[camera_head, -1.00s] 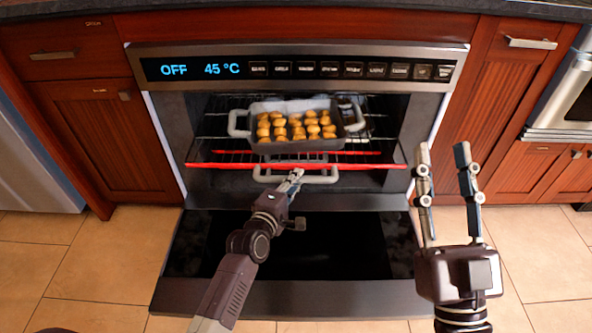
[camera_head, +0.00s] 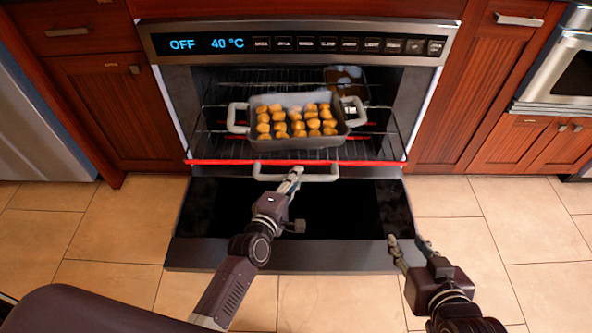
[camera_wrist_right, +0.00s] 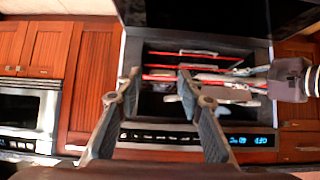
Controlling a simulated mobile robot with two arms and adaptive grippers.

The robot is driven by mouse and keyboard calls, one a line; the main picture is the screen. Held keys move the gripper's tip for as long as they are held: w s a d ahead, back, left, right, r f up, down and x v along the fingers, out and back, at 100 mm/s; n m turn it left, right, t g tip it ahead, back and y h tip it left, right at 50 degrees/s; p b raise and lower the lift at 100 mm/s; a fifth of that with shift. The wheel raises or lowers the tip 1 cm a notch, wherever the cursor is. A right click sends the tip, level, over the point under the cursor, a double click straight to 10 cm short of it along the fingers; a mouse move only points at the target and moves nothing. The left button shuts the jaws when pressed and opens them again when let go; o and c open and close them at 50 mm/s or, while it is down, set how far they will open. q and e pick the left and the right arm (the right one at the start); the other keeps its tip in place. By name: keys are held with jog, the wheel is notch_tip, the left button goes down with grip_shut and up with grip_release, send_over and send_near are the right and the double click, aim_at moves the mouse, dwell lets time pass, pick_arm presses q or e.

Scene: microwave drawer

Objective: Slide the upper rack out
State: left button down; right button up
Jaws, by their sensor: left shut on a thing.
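The upper rack (camera_head: 380,151) is a wire rack with a red front bar, partly out of the open oven, over the lowered door. A grey pan (camera_head: 330,150) of golden-brown pieces sits on it. A pale grey handle (camera_head: 325,177) lies at the rack's front, just below the red bar. My left gripper (camera_head: 296,173) is shut on this handle; its fingers hide part of it. My right gripper (camera_head: 407,243) is open and empty above the door's right front corner; its parted fingers show in the right wrist view (camera_wrist_right: 157,72).
The lowered oven door (camera_head: 340,215) spreads under the rack. Another red bar and a dark tray (camera_head: 346,84) are deeper inside the oven. Wooden cabinets (camera_head: 450,110) flank the oven. Tiled floor (camera_head: 110,225) is free on both sides.

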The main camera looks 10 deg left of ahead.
pick_arm(q)
jog(key=shift+s+d, duration=0.1)
jog(key=shift+s, duration=0.4)
pick_arm(e)
jog(key=shift+s+d+f+g, duration=0.2)
jog(key=shift+s+f+g, duration=0.15)
jog(key=shift+s, duration=0.2)
jog(key=shift+s+d+f+g, duration=0.15)
jog(key=shift+s+f+g, duration=0.1)
jog(key=shift+s+f, duration=0.25)
pick_arm(q)
jog(key=c, duration=1.9)
grip_release()
jog(key=v, duration=1.2)
jog(key=shift+r, duration=0.1)
